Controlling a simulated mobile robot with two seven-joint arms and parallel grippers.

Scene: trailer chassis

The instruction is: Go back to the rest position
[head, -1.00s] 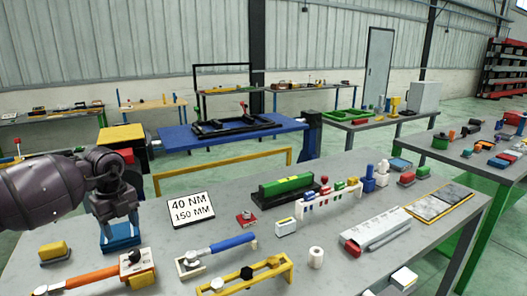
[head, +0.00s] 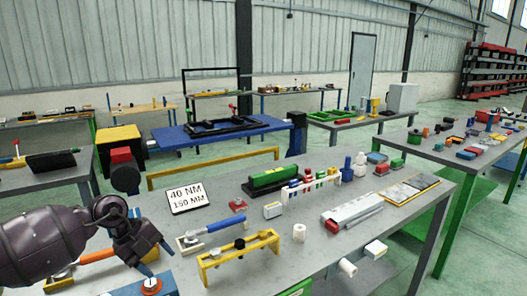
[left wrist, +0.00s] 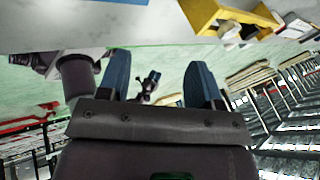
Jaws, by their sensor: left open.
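My left gripper (head: 156,258) is at the lower left of the head view, near the table's left end. Its arm comes in from the left edge. In the left wrist view its two blue fingers (left wrist: 160,82) stand well apart with nothing held between them. A blue block (head: 135,288) with a white and red piece on top shows just below the gripper, cut by the frame's bottom edge. I cannot tell how far apart they are. My right gripper is in neither view.
The grey table (head: 225,278) carries a yellow rack (head: 240,258), a blue-handled tool (head: 226,223), a sign (head: 187,197) and a green block (head: 275,179). A yellow rail (head: 215,166) runs behind it. Another table (head: 420,150) stands at the right, with green floor between.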

